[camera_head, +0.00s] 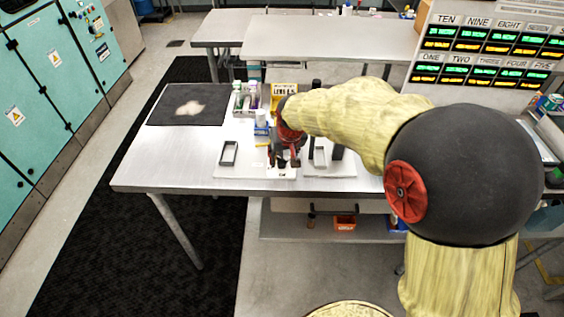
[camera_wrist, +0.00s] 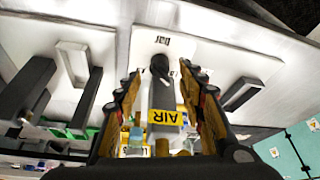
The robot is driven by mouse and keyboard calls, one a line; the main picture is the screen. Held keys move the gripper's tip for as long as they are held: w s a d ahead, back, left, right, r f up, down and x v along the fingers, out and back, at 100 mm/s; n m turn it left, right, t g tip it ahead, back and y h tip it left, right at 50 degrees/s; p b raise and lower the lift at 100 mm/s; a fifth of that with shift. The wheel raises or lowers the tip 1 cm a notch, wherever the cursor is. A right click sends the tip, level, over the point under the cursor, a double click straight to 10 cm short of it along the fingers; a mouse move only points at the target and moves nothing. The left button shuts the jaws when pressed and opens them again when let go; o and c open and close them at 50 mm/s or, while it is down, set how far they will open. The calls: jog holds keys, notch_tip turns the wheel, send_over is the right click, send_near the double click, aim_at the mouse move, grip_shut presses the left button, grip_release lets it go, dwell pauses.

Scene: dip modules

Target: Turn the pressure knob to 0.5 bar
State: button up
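The unit stands over a white base plate. My gripper (camera_wrist: 160,75) is open, with one finger on each side of the unit. Its fingertips are near the knob, with a gap visible on both sides; nothing is held. In the head view my gripper (camera_head: 286,158) is over the white plates on the metal table (camera_head: 150,172). My arm and gripper hide most of the unit there, and no scale reading is legible.
A rectangular frame (camera_head: 229,152) stands left of my gripper, and grey and black blocks (camera_head: 320,150) stand close on its right. A dark mat (camera_head: 188,104) lies at the table's left.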

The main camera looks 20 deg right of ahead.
aim_at(282, 160)
jog(key=x, duration=0.3)
jog(key=shift+w+f+b, duration=0.1)
jog(key=shift+f+b, duration=0.15)
jog(key=shift+b, duration=0.15)
jog(key=shift+c, duration=1.2)
jog(key=c, duration=0.7)
grip_shut()
